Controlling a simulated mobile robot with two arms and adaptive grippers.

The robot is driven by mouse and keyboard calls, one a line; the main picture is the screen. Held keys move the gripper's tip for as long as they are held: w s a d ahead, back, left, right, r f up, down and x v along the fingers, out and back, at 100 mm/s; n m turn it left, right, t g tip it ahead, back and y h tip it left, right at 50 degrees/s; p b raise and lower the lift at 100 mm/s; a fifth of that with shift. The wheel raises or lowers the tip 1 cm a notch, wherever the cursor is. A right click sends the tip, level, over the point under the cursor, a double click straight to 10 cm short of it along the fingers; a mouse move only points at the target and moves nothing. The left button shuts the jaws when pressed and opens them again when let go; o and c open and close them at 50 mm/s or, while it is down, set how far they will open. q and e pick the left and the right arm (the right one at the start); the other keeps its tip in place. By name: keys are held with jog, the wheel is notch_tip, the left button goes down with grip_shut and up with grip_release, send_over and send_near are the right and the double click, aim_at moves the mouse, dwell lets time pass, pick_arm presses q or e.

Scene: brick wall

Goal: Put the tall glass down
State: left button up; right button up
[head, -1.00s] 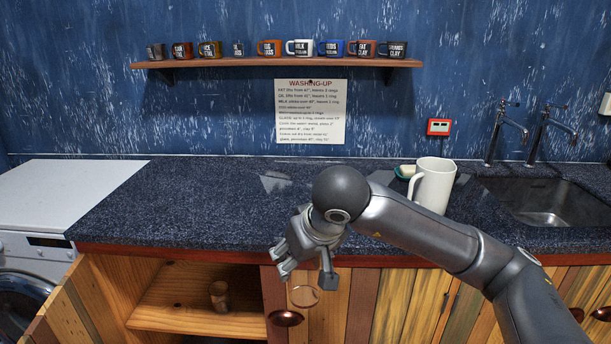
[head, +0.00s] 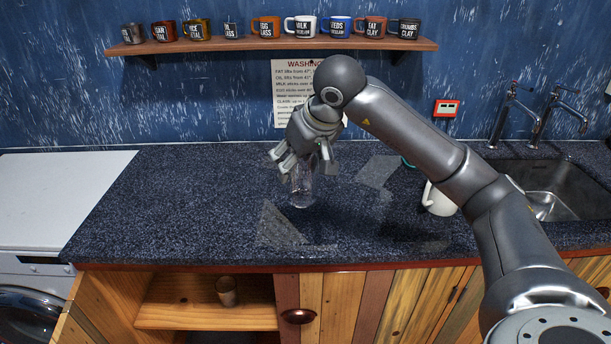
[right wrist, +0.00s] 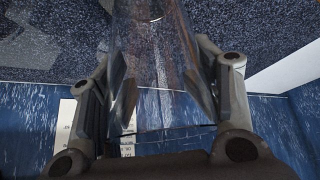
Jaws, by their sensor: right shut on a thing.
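The tall glass (head: 302,194) is clear and hangs below my right gripper (head: 302,166) over the dark speckled counter (head: 190,205). My right gripper is shut on its upper part. The glass looks upright, with its base at or just above the counter; I cannot tell if it touches. In the right wrist view the clear glass (right wrist: 155,50) runs between the two fingers, with the counter behind it. My left gripper is not in view.
A white mug (head: 438,200) stands right of the glass, partly behind my arm, near the sink (head: 565,185). Several labelled mugs line the shelf (head: 240,46) above. An open cupboard (head: 190,318) is below. The counter's left side is clear.

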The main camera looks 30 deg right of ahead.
jog(key=w+d+f+p, duration=0.1)
jog(key=w+d+f, duration=0.5)
jog(key=f, duration=0.1)
jog(key=shift+d+f, duration=0.15)
jog(key=shift+d, duration=0.2)
jog(key=shift+w+d+f+p, duration=0.15)
jog(key=shift+f+p, duration=0.2)
jog(key=shift+f, duration=0.65)
jog(key=shift+w+d+f+p, duration=0.15)
jog(key=shift+f+p, duration=0.15)
jog(key=shift+f, duration=0.65)
jog(key=shift+s, duration=0.1)
jog(key=o, duration=0.7)
jog(key=shift+f, duration=0.1)
jog(key=o, duration=0.6)
jog(key=shift+c, duration=0.2)
